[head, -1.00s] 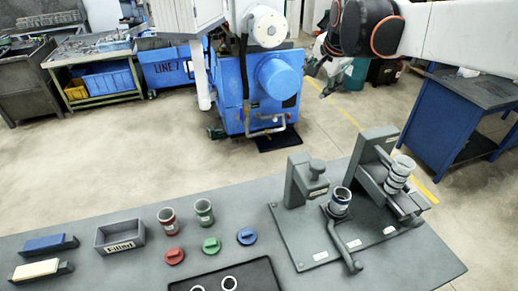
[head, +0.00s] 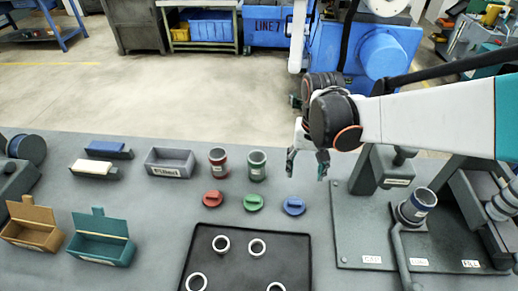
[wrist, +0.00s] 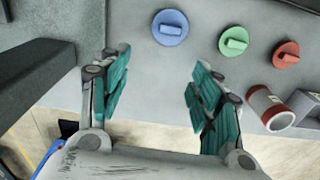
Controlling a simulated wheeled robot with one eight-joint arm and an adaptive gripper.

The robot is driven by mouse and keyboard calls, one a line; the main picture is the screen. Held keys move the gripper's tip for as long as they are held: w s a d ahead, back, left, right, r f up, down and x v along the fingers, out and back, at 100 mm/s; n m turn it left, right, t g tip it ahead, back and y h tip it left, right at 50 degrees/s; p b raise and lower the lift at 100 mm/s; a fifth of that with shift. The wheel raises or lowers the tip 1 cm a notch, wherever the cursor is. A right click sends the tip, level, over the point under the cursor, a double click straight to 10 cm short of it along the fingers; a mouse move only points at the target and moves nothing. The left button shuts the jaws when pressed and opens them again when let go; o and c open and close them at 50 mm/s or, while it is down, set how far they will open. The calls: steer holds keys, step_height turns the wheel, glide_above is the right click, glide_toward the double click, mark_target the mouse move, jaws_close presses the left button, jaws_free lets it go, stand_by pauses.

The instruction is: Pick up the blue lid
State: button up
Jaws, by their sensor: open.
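The blue lid (head: 294,206) lies flat on the grey table, at the right end of a row with the green lid (head: 253,202) and the red lid (head: 213,198). In the wrist view the blue lid (wrist: 170,27) lies beyond the fingertips, between their lines. My gripper (head: 306,166) is open and empty, above the table and just behind the blue lid in the head view. Its teal finger pads stand apart in the wrist view (wrist: 155,85). Nothing hides the blue lid.
A red-banded cup (head: 218,163) and a green-banded cup (head: 256,165) stand behind the lids. A black tray (head: 250,233) with several rings lies in front. A grinder fixture (head: 350,235) stands to the right, a grey bin (head: 170,163) to the left.

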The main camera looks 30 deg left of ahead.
steer(key=b, duration=0.2)
glide_above(295, 203)
steer(key=shift+n, duration=0.3)
step_height(295, 203, down, 7)
steer(key=shift+s+a+f, duration=0.1)
steer(key=shift+s+a, duration=0.05)
steer(key=shift+w+f+b, duration=0.2)
steer(key=shift+f+b, duration=1.3)
steer(key=shift+f, duration=1.55)
steer(key=shift+r, duration=0.1)
steer(key=c, duration=0.8)
